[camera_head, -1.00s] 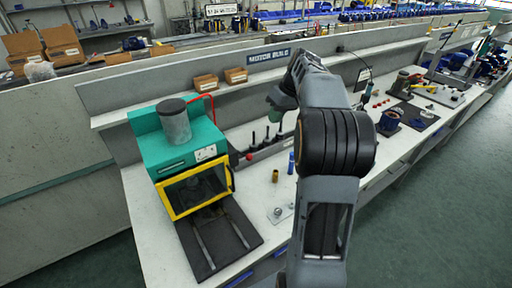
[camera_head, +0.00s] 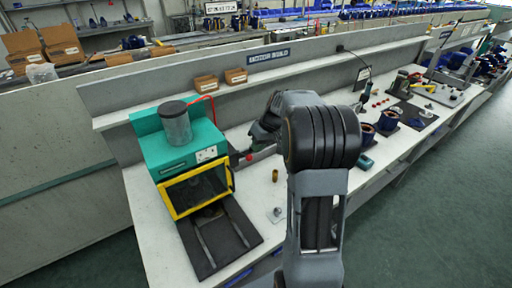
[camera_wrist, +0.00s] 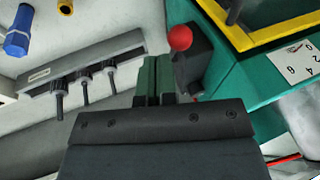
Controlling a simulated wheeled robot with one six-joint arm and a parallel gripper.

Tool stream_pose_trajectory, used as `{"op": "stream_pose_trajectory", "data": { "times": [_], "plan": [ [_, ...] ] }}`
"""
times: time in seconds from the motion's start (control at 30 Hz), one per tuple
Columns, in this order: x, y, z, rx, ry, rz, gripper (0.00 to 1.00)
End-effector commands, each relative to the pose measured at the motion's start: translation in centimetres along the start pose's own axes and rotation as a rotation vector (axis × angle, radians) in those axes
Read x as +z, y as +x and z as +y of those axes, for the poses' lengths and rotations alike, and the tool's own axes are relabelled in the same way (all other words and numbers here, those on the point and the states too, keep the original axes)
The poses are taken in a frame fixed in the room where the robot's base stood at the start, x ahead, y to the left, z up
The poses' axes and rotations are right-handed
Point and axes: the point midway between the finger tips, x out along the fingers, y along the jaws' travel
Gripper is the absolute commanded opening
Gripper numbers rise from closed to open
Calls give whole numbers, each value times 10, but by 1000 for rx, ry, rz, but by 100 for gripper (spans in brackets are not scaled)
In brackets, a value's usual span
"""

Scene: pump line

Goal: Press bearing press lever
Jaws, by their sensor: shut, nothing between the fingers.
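The bearing press is a teal machine (camera_head: 180,150) with a yellow-framed window, at the left of the bench in the head view. Its lever shows at its right side as a red ball knob (camera_head: 249,156). In the wrist view the red knob (camera_wrist: 180,38) sits on a dark lever block (camera_wrist: 191,62) beside the teal housing. My gripper (camera_wrist: 152,65) has its green fingers together, empty, just left of the knob and block in the wrist view. I cannot tell whether they touch. My arm covers part of the bench in the head view.
A rack with several black pin tools (camera_wrist: 84,82) stands close to my gripper, with a blue part (camera_wrist: 18,30) beyond it. A brass bushing (camera_head: 275,175) stands on the bench. A dark slide plate (camera_head: 222,242) lies before the press. Blue motor housings (camera_head: 388,120) stand at right.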

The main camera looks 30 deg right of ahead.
Motion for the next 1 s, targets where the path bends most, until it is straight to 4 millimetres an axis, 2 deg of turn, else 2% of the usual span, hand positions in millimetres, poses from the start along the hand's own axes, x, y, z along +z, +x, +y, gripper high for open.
{"op": "stream_pose_trajectory", "data": {
  "times": [0.23, 1.0],
  "plan": [
    [4, 8, -8, 0, 0, 0, 0],
    [10, 17, -6, 0, -21, 63, 0]
  ]
}}
